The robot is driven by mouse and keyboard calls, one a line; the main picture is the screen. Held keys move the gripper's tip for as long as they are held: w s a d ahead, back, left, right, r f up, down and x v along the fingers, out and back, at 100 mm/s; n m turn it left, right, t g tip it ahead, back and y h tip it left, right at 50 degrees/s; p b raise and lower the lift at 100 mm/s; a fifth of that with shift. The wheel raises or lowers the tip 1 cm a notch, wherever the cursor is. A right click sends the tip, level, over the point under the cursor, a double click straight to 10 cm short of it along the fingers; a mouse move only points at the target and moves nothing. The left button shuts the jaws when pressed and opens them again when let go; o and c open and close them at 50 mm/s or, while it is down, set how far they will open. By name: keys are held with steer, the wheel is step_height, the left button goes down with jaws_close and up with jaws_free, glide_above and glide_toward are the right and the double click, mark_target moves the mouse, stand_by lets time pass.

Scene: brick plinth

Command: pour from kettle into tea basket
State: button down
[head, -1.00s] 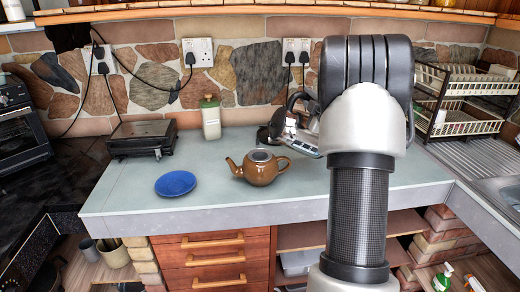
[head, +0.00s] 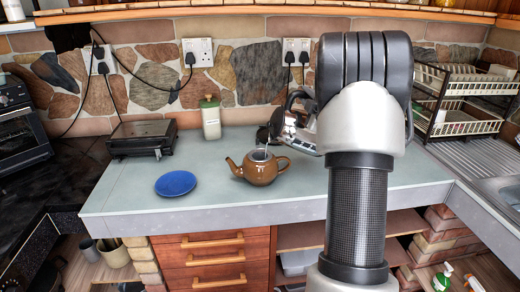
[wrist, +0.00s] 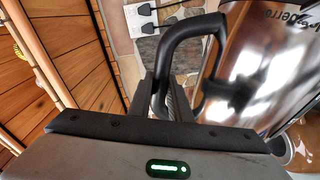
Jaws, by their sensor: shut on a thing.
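A brown teapot (head: 258,171) stands upright on the counter, spout to the left and handle to the right. The tea basket (head: 260,155) appears as a greyish round opening in its top, with fine detail too small to tell. A thin pale streak, which looks like water, runs down into the opening. The kettle (head: 265,134) is mostly hidden behind my arm; a dark part shows above and right of the teapot. In the wrist view, my gripper (wrist: 172,98) is shut on its black handle (wrist: 185,35). The shiny kettle body (wrist: 265,60) tilts at the right.
A blue plate (head: 176,183) lies left of the teapot. A black grill (head: 142,136) and a pale green-lidded bottle (head: 210,119) stand behind, near the stone wall. A dish rack (head: 460,100) and sink (head: 500,180) are at the right. The counter front (head: 260,207) is clear.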

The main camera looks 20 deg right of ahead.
steer(key=shift+w+a+r+n, duration=0.1)
steer(key=shift+a+r+n, duration=0.35)
steer(key=shift+r, duration=0.3)
stand_by(1.2)
steer(key=shift+w+a+r+n+b, duration=0.1)
steer(key=shift+a+r+n+b, duration=0.15)
steer(key=shift+a+b, duration=0.3)
steer(key=shift+w+a+r+n+b, duration=0.15)
steer(key=shift+a+n+b, duration=0.1)
steer(key=shift+a+b, duration=0.25)
steer(key=shift+w+a+r+n+b, duration=0.15)
steer(key=shift+a+n+b, duration=0.15)
steer(key=shift+a, duration=0.4)
stand_by(4.3)
